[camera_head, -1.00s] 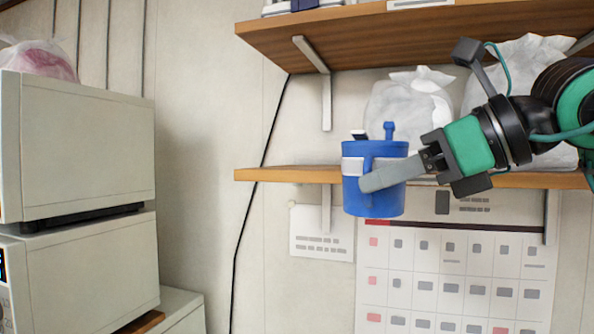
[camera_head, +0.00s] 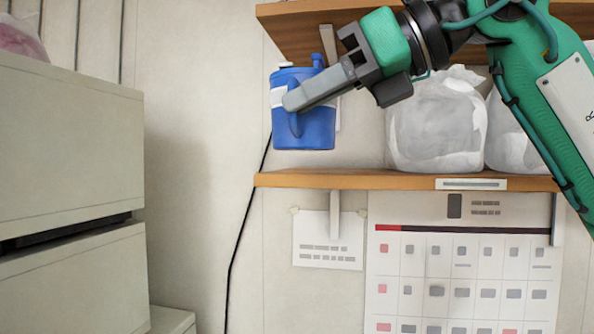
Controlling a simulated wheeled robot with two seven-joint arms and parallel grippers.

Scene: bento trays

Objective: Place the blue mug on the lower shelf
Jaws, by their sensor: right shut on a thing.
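The blue mug (camera_head: 312,128) has a white band, a lid with a knob and a handle. It is upright in the air, above the left end of the lower shelf (camera_head: 340,180), a wooden board on the wall. Clear space shows between the mug's base and the shelf. My right gripper (camera_head: 296,101) reaches in from the upper right and is shut on the mug at its handle side. The gripper's fingers hide part of the handle. My left gripper is not in view.
White bags (camera_head: 436,125) stand on the lower shelf to the right of the mug. The upper shelf (camera_head: 290,30) hangs close above, with a bracket behind the mug. A calendar (camera_head: 460,265) hangs below. Stacked white appliances (camera_head: 65,150) stand at the left.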

